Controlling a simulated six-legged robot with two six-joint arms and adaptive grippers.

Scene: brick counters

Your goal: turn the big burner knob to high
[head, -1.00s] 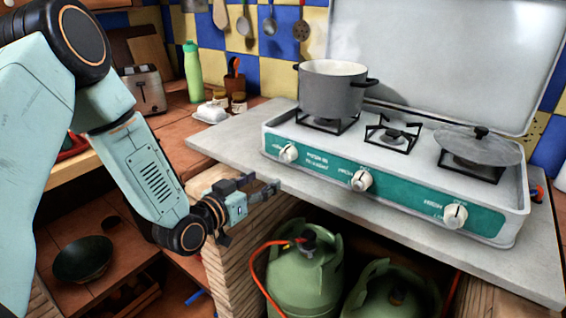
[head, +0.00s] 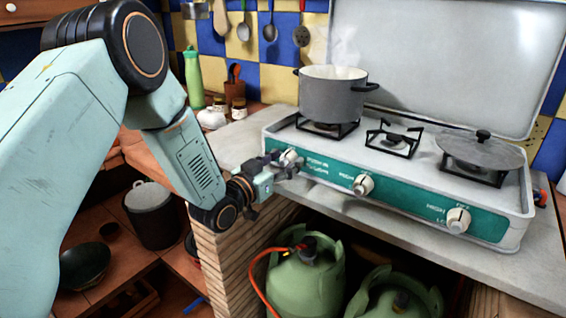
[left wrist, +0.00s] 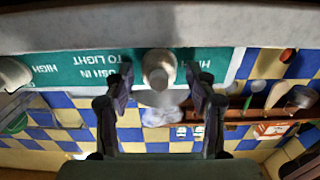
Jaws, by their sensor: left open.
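The stove (head: 400,150) has a teal front panel with three cream knobs. The left knob (head: 290,157) sits below the burner that bears the grey pot (head: 332,98); the frames do not label it as the big burner's. The middle knob (head: 363,185) and right knob (head: 458,220) are clear of my arm. My left gripper (head: 287,167) is open at the left knob. In the left wrist view, this knob (left wrist: 158,66) shows upside down between the two spread fingers (left wrist: 160,85). Contact cannot be told. My right gripper is not in view.
The grey counter (head: 240,140) under the stove runs along the right side. Green gas bottles (head: 305,280) with an orange hose stand below it. A lid (head: 480,150) lies over the right burner. A green bottle (head: 193,75) stands at the back left.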

